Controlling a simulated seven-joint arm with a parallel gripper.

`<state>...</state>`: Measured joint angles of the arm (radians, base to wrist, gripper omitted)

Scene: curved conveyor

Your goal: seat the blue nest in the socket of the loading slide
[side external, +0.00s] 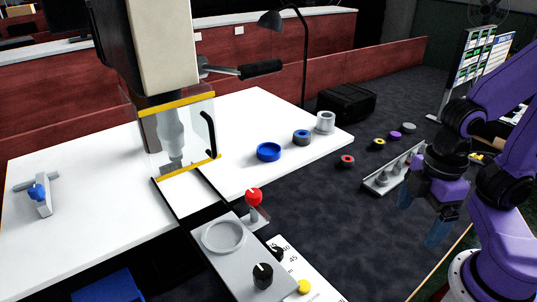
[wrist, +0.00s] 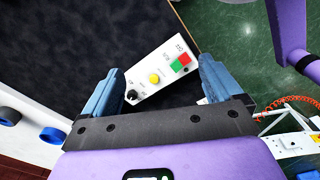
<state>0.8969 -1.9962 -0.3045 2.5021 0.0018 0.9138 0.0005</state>
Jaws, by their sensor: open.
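The blue nest (side external: 268,153), a squat blue ring, lies on the white table near its right edge in the side view. A blue ring that looks like it also shows at the lower left of the wrist view (wrist: 53,136). The loading slide (side external: 262,255) is a grey plate in the front middle, with a round socket (side external: 222,236) that looks empty. My gripper (side external: 420,224) is at the right of the side view, fingers down, well apart from nest and slide. Its blue fingers are spread with nothing between them, also in the wrist view (wrist: 160,70).
A grey-and-blue ring (side external: 301,138) and a pale cup (side external: 325,122) stand beyond the nest. A red knob (side external: 253,197) and a black knob (side external: 263,275) rise by the slide. A guarded press (side external: 180,140) stands behind it. A peg rack (side external: 392,172) is near my gripper.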

